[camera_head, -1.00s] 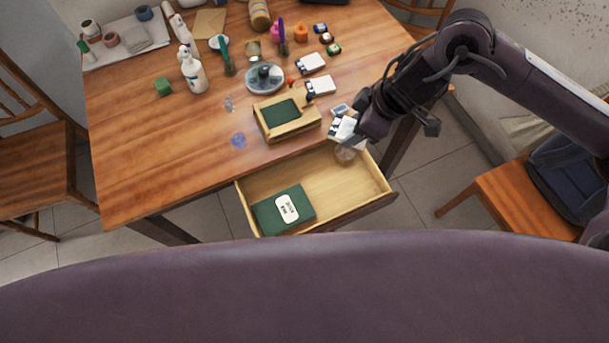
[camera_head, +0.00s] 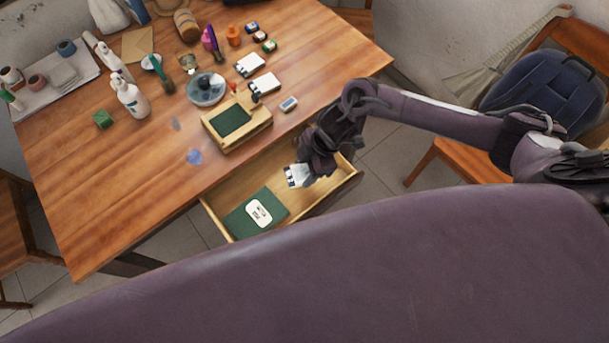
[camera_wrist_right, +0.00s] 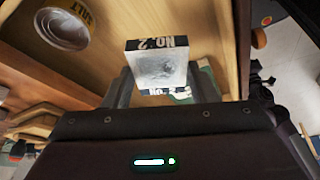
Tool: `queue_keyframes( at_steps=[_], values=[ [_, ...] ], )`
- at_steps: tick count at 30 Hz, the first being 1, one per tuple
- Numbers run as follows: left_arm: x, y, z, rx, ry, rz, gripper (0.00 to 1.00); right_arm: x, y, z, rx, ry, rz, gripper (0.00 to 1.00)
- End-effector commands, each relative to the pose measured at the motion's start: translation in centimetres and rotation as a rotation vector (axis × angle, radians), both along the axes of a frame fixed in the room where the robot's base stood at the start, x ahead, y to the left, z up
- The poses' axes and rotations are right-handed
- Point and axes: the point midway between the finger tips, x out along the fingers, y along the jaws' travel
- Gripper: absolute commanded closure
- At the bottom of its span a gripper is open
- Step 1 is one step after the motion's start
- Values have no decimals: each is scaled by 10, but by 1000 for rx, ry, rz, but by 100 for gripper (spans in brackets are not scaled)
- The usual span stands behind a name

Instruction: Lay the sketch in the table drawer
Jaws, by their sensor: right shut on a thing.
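The table drawer (camera_head: 325,192) is pulled open at the table's front edge. My right gripper (camera_head: 302,168) is over the drawer's inside, shut on the sketch (camera_head: 297,176), a small white pad with dark marks. In the right wrist view the sketch (camera_wrist_right: 158,68) sits between the fingers of the gripper (camera_wrist_right: 160,88). It shows a grey drawn face and a dark edge reading "NO. 2". The drawer's wooden floor (camera_wrist_right: 200,22) lies beyond it. I cannot tell whether the sketch touches the floor. My left gripper is not in view.
A round tin (camera_wrist_right: 63,28) stands in the drawer, hidden in the head view. A wooden box (camera_head: 225,138) with a green top is on the table behind. Similar white pads (camera_head: 264,84) lie farther back.

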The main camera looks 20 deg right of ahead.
Motion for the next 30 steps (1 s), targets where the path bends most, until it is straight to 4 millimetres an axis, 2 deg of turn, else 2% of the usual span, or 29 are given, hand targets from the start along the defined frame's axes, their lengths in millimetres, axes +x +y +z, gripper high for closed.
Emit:
queue_keyframes(
  at_steps=[13,26,27,30],
  values=[
    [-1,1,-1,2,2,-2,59,0,0,-52,0,3,-1,71],
    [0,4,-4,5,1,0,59,0,0,-60,1,0,-1,71],
    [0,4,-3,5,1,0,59,0,0,-59,1,0,-1,44],
    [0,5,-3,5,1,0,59,0,0,-59,1,0,0,31]
  ],
)
